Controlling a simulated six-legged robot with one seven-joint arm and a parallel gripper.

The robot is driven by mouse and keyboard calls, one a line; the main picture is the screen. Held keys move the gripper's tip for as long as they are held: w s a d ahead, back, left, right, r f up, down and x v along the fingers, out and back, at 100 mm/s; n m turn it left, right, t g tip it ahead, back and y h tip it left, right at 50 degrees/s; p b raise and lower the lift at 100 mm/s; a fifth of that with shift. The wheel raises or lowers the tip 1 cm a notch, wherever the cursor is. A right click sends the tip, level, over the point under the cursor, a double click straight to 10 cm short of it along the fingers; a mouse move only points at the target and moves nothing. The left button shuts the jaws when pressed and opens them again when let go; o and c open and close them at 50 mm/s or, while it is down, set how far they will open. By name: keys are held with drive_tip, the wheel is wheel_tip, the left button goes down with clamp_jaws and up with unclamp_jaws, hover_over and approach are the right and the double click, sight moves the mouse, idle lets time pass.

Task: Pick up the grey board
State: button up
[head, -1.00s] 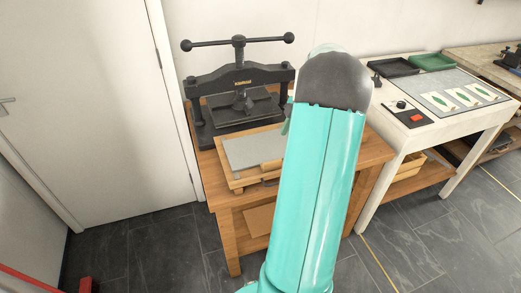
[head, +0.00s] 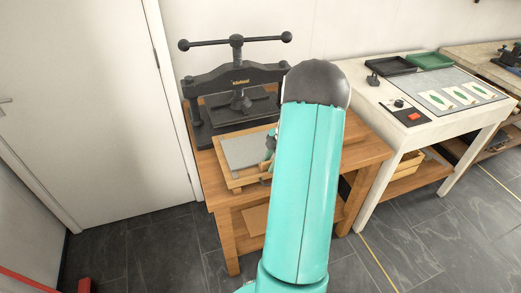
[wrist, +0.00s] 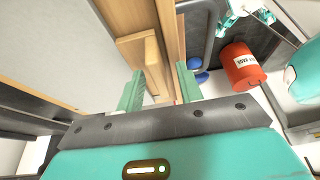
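The grey board (head: 243,152) lies flat in a shallow wooden tray (head: 236,185) on the wooden bench, in front of the black press. Its right part is hidden by my arm. In the wrist view, the grey board (wrist: 55,38) fills the upper left. My gripper (wrist: 160,85) is open, its two green fingers apart, to the right of the grey surface. A light wooden block (wrist: 138,58) and a wooden edge show beyond and between the fingers; I cannot tell whether they touch. In the head view, my gripper (head: 270,150) is mostly hidden behind my arm.
The black press (head: 238,85) stands behind the tray on the bench (head: 365,150). A white table (head: 430,130) at the right holds dark and green trays, a control box and printed cards. An orange-red bucket (wrist: 242,66) stands on the floor. A white door is at the left.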

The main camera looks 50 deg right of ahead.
clamp_jaws()
idle(0.3)
